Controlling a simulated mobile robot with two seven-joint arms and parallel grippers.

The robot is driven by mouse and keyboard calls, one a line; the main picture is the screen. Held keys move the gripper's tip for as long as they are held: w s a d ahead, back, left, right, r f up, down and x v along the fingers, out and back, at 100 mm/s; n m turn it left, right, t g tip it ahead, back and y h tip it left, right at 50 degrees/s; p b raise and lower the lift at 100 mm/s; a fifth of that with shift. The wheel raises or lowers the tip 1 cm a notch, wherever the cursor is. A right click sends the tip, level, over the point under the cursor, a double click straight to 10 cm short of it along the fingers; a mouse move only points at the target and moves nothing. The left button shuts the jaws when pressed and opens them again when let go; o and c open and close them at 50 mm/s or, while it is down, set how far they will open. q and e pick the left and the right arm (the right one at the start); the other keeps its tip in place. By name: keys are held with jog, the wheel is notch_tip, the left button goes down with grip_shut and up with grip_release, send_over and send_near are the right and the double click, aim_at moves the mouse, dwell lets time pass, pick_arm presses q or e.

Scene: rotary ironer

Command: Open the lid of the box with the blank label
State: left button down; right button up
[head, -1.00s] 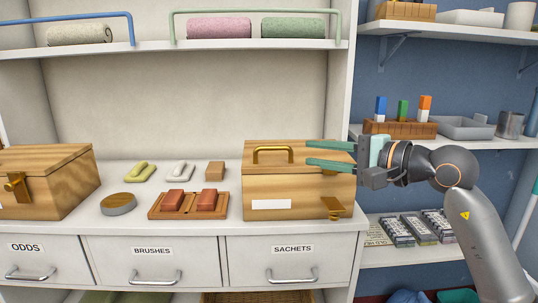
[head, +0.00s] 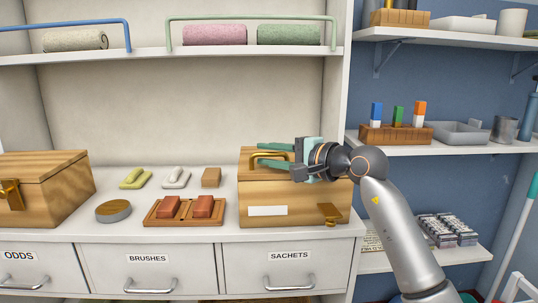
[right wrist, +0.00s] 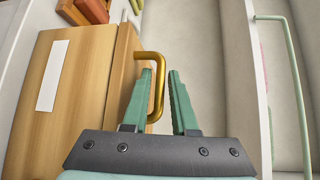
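The wooden box (head: 290,195) with the blank white label (head: 267,211) stands on the counter, its lid (head: 325,154) down. A brass latch plate (head: 329,213) sticks out at its lower front right. The lid's brass handle (head: 254,158) also shows in the right wrist view (right wrist: 157,85). My right gripper (head: 261,154) is open at the handle, coming from the right. In the right wrist view its green fingers (right wrist: 162,74) stand apart with the handle's bar between them; contact cannot be told. My left gripper is not in view.
A second wooden box (head: 45,185) with a brass latch stands at the left. A shelf (head: 150,52) with rolled towels (head: 215,35) runs above.

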jog(key=shift+c, duration=0.3)
grip_shut()
jog(key=shift+f, duration=0.1)
dwell(0.9)
